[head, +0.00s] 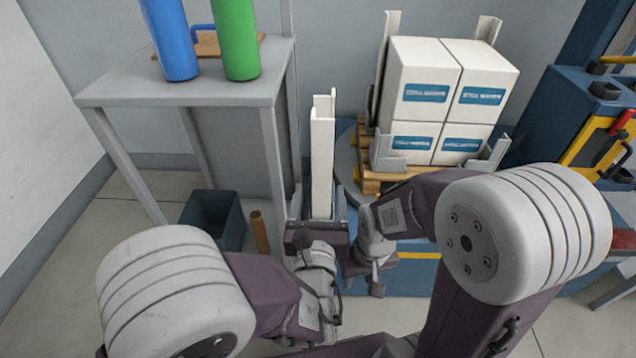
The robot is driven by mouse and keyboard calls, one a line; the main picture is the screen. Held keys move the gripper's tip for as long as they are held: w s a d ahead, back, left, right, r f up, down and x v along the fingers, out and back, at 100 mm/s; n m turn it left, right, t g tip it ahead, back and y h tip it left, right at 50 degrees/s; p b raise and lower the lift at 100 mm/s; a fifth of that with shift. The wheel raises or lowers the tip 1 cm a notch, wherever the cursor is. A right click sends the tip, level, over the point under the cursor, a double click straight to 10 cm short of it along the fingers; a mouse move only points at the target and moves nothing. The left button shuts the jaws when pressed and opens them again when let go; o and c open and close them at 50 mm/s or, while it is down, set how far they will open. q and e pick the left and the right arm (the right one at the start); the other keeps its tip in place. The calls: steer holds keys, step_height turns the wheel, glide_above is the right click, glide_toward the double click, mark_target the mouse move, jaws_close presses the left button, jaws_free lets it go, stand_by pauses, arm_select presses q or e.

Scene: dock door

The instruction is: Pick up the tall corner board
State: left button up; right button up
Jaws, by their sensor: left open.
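The tall corner board (322,160), a white L-shaped upright strip, stands between the grey bench and the pallet in the head view. My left gripper (318,215) is open at its lower end, with a finger on either side of the board. The board's foot is hidden behind the gripper, and I cannot tell if the fingers touch it. My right gripper (375,284) is lower and to the right, pointing down, apart from the board; its jaws are too small to read.
White boxes (420,80) stand on a wooden pallet (370,184) with other corner boards (388,55) at its corners. The grey bench (180,95) holds a blue roll (170,40) and a green roll (236,40). A dark bin (210,215) and brown tube (260,232) are left of the board.

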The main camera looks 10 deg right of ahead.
mark_target(322, 172)
arm_select(q)
steer(key=p+x, duration=0.1)
steer(key=x, duration=0.4)
steer(key=shift+w+d+r, duration=0.15)
steer(key=shift+w+r, duration=0.05)
jaws_close()
